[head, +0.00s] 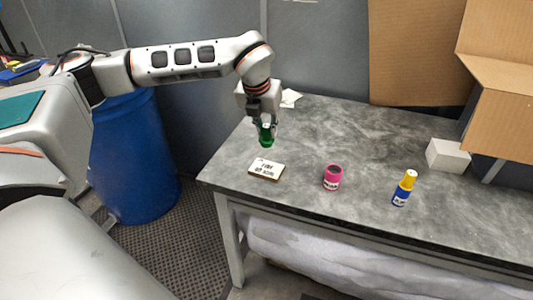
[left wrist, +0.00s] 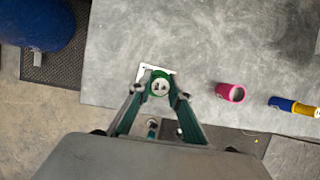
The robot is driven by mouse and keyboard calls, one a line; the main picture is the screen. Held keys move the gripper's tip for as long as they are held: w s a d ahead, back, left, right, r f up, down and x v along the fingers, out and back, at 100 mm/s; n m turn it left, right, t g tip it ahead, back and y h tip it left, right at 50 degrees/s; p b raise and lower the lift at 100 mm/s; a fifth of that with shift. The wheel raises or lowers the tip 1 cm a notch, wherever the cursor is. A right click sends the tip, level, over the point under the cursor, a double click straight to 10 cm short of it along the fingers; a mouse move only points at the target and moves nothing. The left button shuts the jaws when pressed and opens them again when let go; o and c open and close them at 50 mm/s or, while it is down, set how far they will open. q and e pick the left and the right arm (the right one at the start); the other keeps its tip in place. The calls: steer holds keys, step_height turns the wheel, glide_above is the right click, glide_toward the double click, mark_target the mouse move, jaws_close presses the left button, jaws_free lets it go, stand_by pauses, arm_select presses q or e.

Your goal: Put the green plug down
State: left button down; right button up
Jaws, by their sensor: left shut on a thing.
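The green plug (head: 266,137) hangs below my left gripper (head: 265,120) in the head view, near the left end of the grey table. In the left wrist view my left gripper (left wrist: 158,101) is shut on the green plug (left wrist: 160,82), whose round end faces the camera. A small white plate with dark lettering (head: 266,169) lies flat on the table in front of the plug. In the left wrist view the plug hides much of this plate (left wrist: 144,70). The plug appears to be above the table; the exact gap cannot be told. My right gripper is not seen.
On the grey table (head: 310,130), a pink cup-like holder (head: 333,177) stands right of the plate. A white block (head: 447,155) and cardboard boxes (head: 420,55) are at the back right. A blue barrel (head: 137,155) stands left.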

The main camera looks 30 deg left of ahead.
arm_select(q)
step_height(320, 180, down, 9)
stand_by(0.5)
steer(key=shift+f, duration=0.2)
steer(key=c, duration=2)
jaws_free()
steer(key=shift+o, duration=0.6)
steer(key=shift+r, duration=0.2)
